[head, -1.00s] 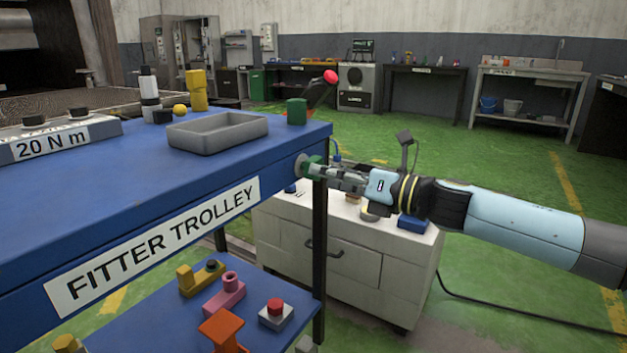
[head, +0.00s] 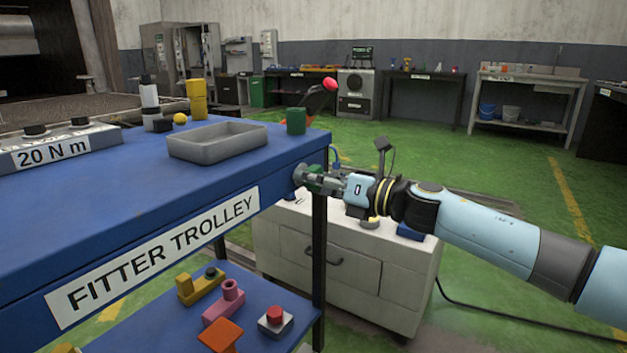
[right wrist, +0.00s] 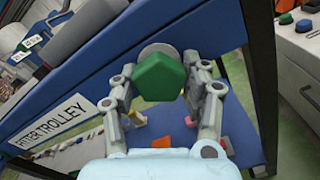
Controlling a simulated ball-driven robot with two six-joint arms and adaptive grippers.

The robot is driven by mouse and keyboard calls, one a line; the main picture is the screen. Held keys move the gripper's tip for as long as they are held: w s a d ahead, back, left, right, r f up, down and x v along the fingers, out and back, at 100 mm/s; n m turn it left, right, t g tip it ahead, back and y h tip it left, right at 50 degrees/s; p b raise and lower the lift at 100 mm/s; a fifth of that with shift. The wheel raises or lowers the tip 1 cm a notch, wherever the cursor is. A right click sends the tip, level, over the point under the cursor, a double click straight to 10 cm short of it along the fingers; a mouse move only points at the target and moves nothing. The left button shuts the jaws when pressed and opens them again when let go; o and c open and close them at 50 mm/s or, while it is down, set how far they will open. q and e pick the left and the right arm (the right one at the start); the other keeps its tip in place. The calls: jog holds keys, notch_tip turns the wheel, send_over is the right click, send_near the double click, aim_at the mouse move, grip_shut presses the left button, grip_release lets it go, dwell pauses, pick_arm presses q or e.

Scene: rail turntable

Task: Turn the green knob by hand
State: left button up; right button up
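My right gripper (head: 323,183) is at the knob. In the right wrist view the knob (right wrist: 160,78) is a green six-sided block between the two fingers of my right gripper (right wrist: 160,70). One finger lies close along each side of it. Whether the fingers press on it or stand slightly apart cannot be told. My left gripper is not in view.
Several coloured parts lie on the lower shelf. A white cabinet (head: 345,265) stands behind my right arm. Green floor is open at right.

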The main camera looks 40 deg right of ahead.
jog(key=shift+c, duration=1.1)
